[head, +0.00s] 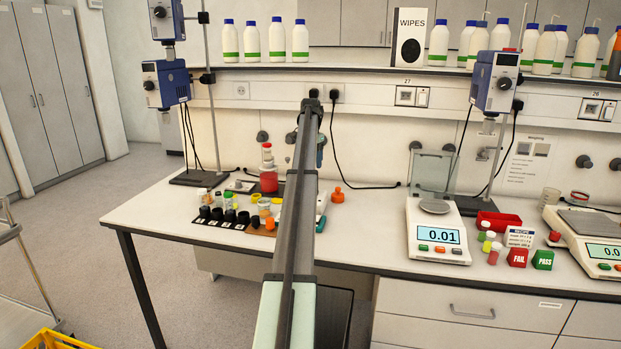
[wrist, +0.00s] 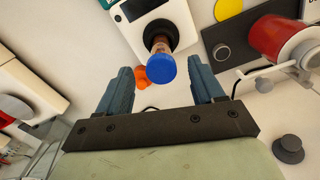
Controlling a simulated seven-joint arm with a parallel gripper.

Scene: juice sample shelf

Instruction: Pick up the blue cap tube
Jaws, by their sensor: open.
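The blue cap tube (wrist: 161,70) shows in the wrist view with its round blue cap toward the camera. Its lower part is seated in a black round holder on a white device (wrist: 130,10). My gripper (wrist: 160,66) is open, with one blue-grey finger on each side of the cap in the picture and a visible gap on both sides. It is not holding the tube. In the head view my arm covers the middle of the bench and I cannot make out the tube there.
An orange object (head: 337,195) lies right of my arm on the bench. Left are several small vials and black pots (head: 217,214) and a red-filled container (head: 268,178). Right stands a balance (head: 438,238) with a raised cover. Clear bench lies between the orange object and the balance.

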